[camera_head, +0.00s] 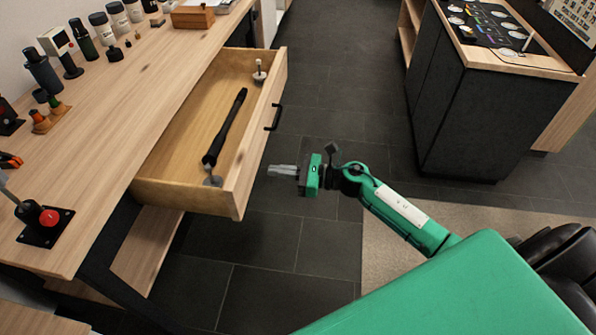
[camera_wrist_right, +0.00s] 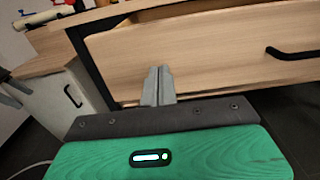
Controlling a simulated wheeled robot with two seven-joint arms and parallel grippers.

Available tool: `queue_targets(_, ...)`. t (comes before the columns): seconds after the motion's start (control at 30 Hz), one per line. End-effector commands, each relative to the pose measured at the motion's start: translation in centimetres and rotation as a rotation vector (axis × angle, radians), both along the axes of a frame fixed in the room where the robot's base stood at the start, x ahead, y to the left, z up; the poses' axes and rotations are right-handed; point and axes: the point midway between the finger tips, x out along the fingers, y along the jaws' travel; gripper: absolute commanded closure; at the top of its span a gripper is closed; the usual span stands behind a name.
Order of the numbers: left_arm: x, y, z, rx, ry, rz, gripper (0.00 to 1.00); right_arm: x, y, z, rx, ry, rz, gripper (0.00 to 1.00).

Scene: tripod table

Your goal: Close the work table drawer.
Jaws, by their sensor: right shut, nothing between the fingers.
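The work table drawer (camera_head: 240,188) is pulled out of the wooden work table (camera_head: 120,112) on the left of the head view. A black bar handle (camera_head: 275,117) is on its front. Inside lie a black-handled tool (camera_head: 226,128) and a small light-coloured piece (camera_head: 259,72). My right gripper (camera_head: 270,171) is shut and empty, just right of the drawer front, near its closer end and pointing at it. In the right wrist view the shut fingers (camera_wrist_right: 158,84) are before the drawer front (camera_wrist_right: 200,50), with the handle (camera_wrist_right: 292,54) to the right. I cannot tell whether they touch it.
Bottles, a wooden box (camera_head: 193,17) and a red-button device (camera_head: 45,222) stand on the table top. A dark cabinet (camera_head: 455,105) with a light top stands at the right. Dark tiled floor (camera_head: 325,90) lies free between them.

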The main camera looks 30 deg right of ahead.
Motion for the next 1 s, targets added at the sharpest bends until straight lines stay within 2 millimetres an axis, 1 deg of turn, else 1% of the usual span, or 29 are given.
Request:
queue_targets(0.03,-0.1,0.2,0.2,0.004,0.010,0.004,0.36,0.6,0.9,0.2,0.002,-0.001,0.001,1.00)
queue_targets(0.1,-0.4,0.4,0.4,0.011,0.028,0.008,0.36,1.3,1.9,0.2,0.002,-0.001,0.000,1.00)
queue_targets(0.3,-0.6,0.6,0.1,0.018,0.049,0.011,0.36,2.6,3.8,0.0,0.001,0.001,0.000,1.00)
queue_targets(0.47,-0.5,0.6,-0.1,0.018,0.050,0.011,0.36,2.9,4.3,0.0,0.001,0.001,-0.001,1.00)
queue_targets(0.83,-0.5,0.6,-0.1,0.018,0.051,0.011,0.36,3.0,4.4,-0.1,0.001,0.001,-0.001,1.00)
queue_targets(1.0,-0.6,0.6,-0.1,0.018,0.046,0.011,0.36,3.6,5.4,-0.1,0.001,0.001,0.000,1.00)
